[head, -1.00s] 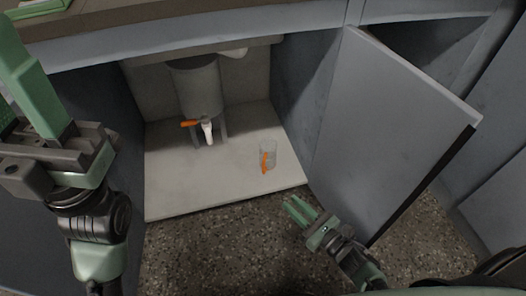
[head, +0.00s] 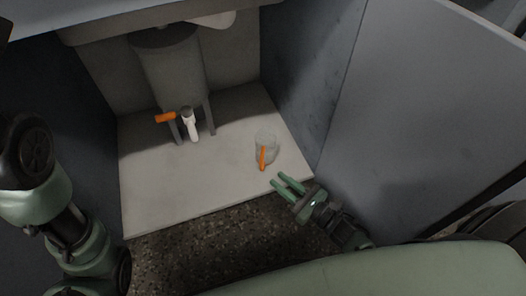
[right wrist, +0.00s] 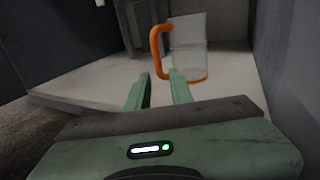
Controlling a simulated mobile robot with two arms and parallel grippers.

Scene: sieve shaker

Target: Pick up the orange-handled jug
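The clear jug (head: 265,143) with an orange handle stands upright on the pale cabinet floor, near its front right part. My right gripper (head: 282,182) is open and empty just in front of the jug, a short gap from it. In the right wrist view, the jug (right wrist: 190,48) is straight beyond my green fingertips (right wrist: 161,78), with its orange handle on the left side towards me. My left arm comes in at the left of the head view, but its gripper is out of the picture.
A grey tank (head: 174,72) on legs, with an orange lever (head: 166,118) and a white spout (head: 191,127), stands behind and left of the jug. The open cabinet door (head: 425,100) is on the right. The cabinet floor (head: 170,195) is clear in front.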

